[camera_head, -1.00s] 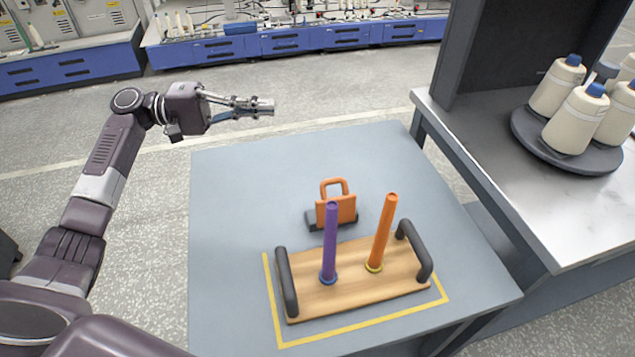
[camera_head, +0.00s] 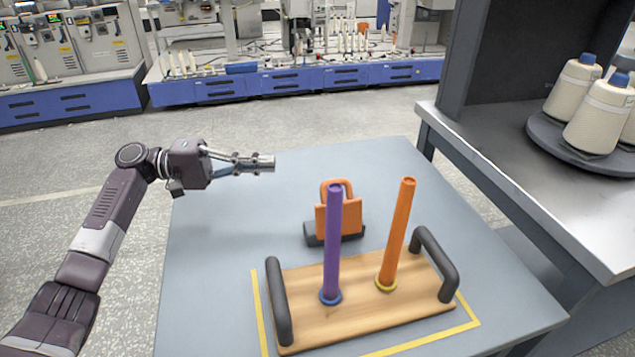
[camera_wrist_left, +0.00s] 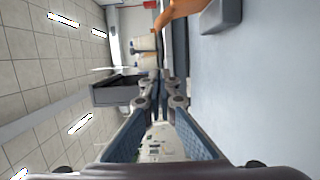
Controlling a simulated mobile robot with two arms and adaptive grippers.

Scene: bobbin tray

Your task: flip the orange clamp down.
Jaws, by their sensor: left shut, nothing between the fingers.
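The orange clamp (camera_head: 352,220) stands upright on its dark grey base (camera_head: 318,234) on the table, behind the wooden tray. Its looped handle points up, and the purple bobbin hides part of it. In the left wrist view the clamp (camera_wrist_left: 178,12) shows only in part at the top, beside its grey base (camera_wrist_left: 222,14). My left gripper (camera_head: 268,162) is shut and empty, in the air over the far left part of the table, left of and beyond the clamp and apart from it. My right gripper is not in view.
The wooden tray (camera_head: 362,312) has two dark handles and holds a purple bobbin (camera_head: 333,245) and an orange bobbin (camera_head: 397,235) upright. A side bench (camera_head: 500,160) with cream yarn cones (camera_head: 597,115) stands at the right. The table's left part (camera_head: 215,255) is clear.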

